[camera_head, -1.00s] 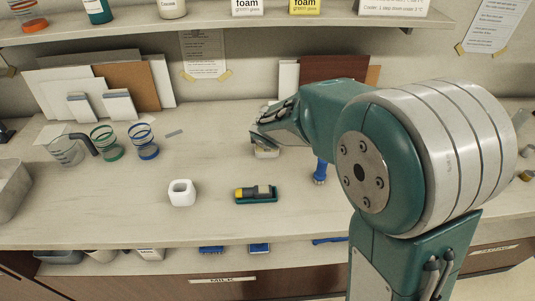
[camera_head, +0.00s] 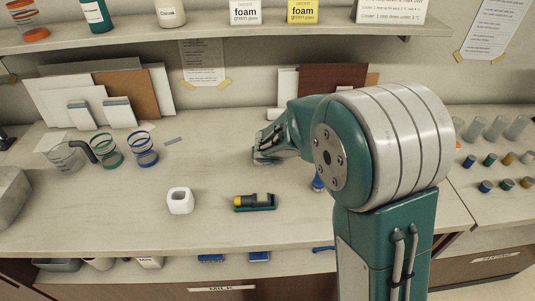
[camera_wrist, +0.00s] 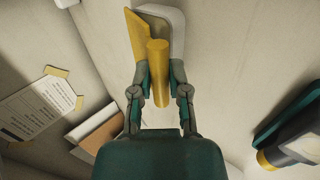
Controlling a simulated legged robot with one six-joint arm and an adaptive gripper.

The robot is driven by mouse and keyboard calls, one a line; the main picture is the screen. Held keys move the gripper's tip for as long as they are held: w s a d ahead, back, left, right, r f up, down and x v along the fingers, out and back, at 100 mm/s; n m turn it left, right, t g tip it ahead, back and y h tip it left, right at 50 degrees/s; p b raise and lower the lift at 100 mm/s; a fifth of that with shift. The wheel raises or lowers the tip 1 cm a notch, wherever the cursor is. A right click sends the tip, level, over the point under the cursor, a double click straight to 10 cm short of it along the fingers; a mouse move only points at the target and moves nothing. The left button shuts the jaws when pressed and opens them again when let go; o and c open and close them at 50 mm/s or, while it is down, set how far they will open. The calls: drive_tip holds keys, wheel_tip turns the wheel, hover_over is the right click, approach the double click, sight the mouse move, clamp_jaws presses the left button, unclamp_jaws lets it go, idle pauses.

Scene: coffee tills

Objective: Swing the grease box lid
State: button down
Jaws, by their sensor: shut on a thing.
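The grease box (camera_wrist: 177,28) is a pale, rounded box at the top of the wrist view, with a yellow lid (camera_wrist: 137,38) standing up steeply along its left side. A yellow round handle (camera_wrist: 158,70) sits beside the lid and points toward my gripper (camera_wrist: 157,82). My gripper's two fingers are closed on either side of this handle. In the head view my gripper (camera_head: 268,148) is low over the back of the counter, and it hides most of the box and the lid there.
A white cup (camera_head: 180,201) and a teal tray (camera_head: 270,207) holding a yellow-and-dark tool stand in front. Cups, a jug and leaning boards are at left. A blue item (camera_head: 318,182) stands near my arm. A shelf (camera_head: 200,42) runs above.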

sight(266, 172)
drive_tip(key=shift+s+a+f, duration=0.15)
drive_tip(key=shift+f, duration=0.1)
drive_tip(key=shift+s+f, duration=0.3)
drive_tip(key=shift+f, duration=0.9)
drive_tip(key=c, duration=0.5)
unclamp_jaws()
drive_tip(key=shift+c, duration=0.2)
drive_tip(key=shift+s+r, duration=0.25)
drive_tip(key=shift+r, duration=0.15)
drive_tip(key=v, duration=1)
drive_tip(key=shift+s+r, duration=0.2)
drive_tip(key=shift+s, duration=0.15)
